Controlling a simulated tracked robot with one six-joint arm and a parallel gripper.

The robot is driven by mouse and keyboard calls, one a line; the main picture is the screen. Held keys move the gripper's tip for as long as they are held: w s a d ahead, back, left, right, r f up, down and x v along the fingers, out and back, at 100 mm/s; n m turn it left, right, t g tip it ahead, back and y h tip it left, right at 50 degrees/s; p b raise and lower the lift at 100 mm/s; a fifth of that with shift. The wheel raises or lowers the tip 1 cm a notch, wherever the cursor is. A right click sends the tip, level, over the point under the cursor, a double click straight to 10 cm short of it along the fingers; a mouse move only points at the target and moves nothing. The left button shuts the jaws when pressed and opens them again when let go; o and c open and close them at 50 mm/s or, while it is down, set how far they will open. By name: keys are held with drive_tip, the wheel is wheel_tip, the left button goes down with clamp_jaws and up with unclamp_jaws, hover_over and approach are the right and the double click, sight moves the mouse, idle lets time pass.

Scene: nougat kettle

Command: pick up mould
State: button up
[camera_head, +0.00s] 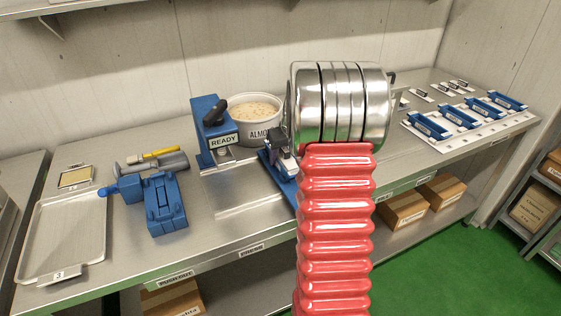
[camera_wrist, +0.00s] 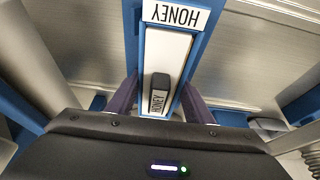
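Several blue moulds stand in a row on a white board at the right of the bench, one of them a narrow blue mould (camera_head: 427,126) nearest the arm. In the wrist view a blue-edged part with a white middle, labelled HONEY (camera_wrist: 174,15), lies below my gripper (camera_wrist: 160,105). In the head view my red and silver arm hides most of the gripper. A blue part (camera_head: 278,178) shows at the arm's left.
A blue stand labelled READY (camera_head: 212,130) and a white bowl (camera_head: 252,118) stand left of the arm. Further left are a blue fixture (camera_head: 164,204), a grey tool (camera_head: 160,163) and a metal tray (camera_head: 65,235). Cardboard boxes (camera_head: 402,209) sit on the lower shelf.

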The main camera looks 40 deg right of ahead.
drive_tip(key=c, duration=0.9)
drive_tip(key=shift+o, duration=0.2)
drive_tip(key=shift+r, duration=0.1)
wheel_tip(320, 180, up, 10)
drive_tip(key=shift+r, duration=0.1)
idle(0.4)
